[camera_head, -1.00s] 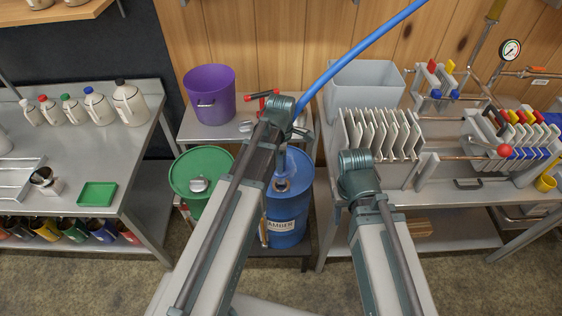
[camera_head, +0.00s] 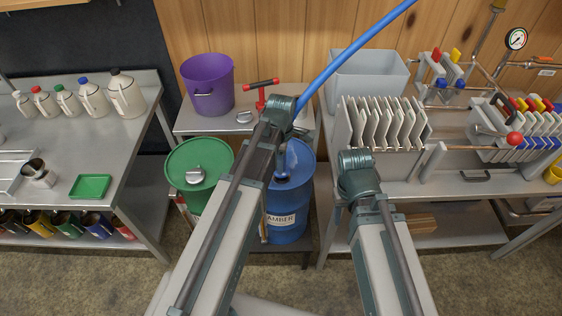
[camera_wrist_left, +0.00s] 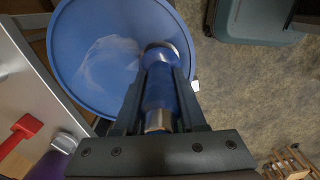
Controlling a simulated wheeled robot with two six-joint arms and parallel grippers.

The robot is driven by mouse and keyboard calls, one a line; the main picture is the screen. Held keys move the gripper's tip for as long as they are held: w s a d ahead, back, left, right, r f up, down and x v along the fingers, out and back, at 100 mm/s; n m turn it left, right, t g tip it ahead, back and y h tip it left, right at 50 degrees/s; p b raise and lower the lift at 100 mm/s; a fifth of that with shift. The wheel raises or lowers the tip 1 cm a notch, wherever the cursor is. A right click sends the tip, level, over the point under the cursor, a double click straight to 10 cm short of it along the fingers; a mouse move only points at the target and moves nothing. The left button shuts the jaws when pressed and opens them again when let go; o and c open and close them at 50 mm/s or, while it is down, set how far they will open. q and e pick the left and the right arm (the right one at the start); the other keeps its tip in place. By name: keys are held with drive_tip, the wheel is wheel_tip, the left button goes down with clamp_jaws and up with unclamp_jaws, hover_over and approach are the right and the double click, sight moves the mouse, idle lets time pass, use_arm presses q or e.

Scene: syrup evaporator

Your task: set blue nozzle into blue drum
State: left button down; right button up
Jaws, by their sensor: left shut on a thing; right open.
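My left gripper (camera_head: 283,150) is shut on the blue nozzle (camera_wrist_left: 160,92) and points down over the blue drum (camera_head: 298,198). In the left wrist view, the nozzle stands between the fingers, with a metal ring at its far end. That end overlaps the right part of the drum top (camera_wrist_left: 75,50). I cannot tell whether it touches or enters the drum. A pale glare patch marks the drum top. My right gripper (camera_head: 341,203) is open beside the right bench, mostly hidden by its own arm.
A green drum (camera_head: 186,160) stands left of the blue drum. A purple bucket (camera_head: 207,84) and a red-handled tool (camera_head: 262,88) are on the shelf behind. A blue hose (camera_head: 350,50) rises to the upper right. A filter press bench (camera_head: 400,170) borders the right.

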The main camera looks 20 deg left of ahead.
use_arm(q)
drive_tip(key=shift+f+b, duration=1.1)
drive_tip(key=shift+f, duration=0.2)
unclamp_jaws()
drive_tip(key=shift+r, duration=0.2)
wheel_tip(320, 180, up, 8)
drive_tip(key=p, duration=0.8)
drive_tip(key=shift+f, duration=0.15)
